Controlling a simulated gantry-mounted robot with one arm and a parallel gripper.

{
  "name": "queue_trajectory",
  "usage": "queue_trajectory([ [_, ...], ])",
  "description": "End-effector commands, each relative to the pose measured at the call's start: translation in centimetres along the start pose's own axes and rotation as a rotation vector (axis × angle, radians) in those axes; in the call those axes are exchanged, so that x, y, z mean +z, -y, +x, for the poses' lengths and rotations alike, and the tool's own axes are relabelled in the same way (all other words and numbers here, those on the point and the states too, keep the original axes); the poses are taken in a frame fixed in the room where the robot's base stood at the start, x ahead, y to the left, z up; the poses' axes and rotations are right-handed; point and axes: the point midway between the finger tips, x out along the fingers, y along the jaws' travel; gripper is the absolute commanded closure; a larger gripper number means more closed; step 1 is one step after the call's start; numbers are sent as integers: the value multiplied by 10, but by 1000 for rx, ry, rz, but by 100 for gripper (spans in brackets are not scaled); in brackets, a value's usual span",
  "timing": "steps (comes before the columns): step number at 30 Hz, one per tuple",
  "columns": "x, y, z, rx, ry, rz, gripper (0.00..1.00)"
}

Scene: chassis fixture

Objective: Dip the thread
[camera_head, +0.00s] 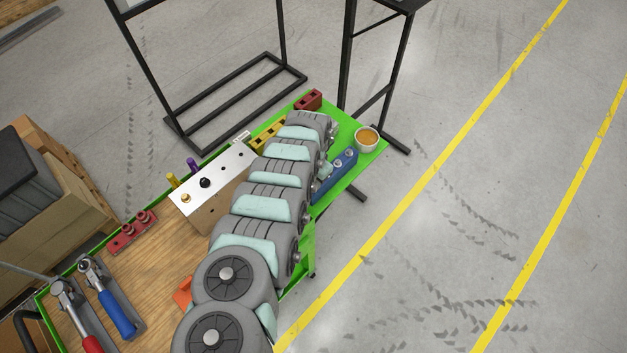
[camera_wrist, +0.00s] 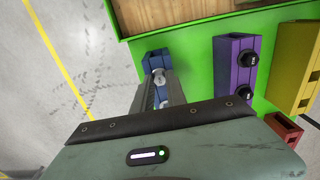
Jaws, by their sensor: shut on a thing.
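My gripper (camera_wrist: 160,88) is at a blue rack (camera_wrist: 157,60) in the wrist view, with its fingers closed around a silver bolt (camera_wrist: 159,76). The bolt's head shows at the fingertips. Its thread is hidden, and I cannot tell whether it is still in the rack. In the head view my arm covers most of the gripper. The blue rack (camera_head: 335,178) there holds silver bolts along its top. A small white cup of orange-brown liquid (camera_head: 366,138) stands on the green table end, right of the rack and apart from it.
A purple rack (camera_wrist: 235,70) with dark bolts, a yellow rack (camera_wrist: 297,70) and a red rack (camera_wrist: 284,132) stand beside the blue one. A white-topped block with holes (camera_head: 217,185) stands left of my arm. Two ratchet tools (camera_head: 108,298) lie at the lower left.

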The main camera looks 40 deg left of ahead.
Motion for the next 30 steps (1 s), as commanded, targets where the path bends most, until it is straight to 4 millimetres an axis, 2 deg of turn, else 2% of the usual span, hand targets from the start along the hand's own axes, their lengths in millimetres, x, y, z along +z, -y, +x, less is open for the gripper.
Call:
queue_trajectory([
  [19,0,0,-1,0,0,0,100],
  [30,0,0,-29,1,0,-1,100],
])
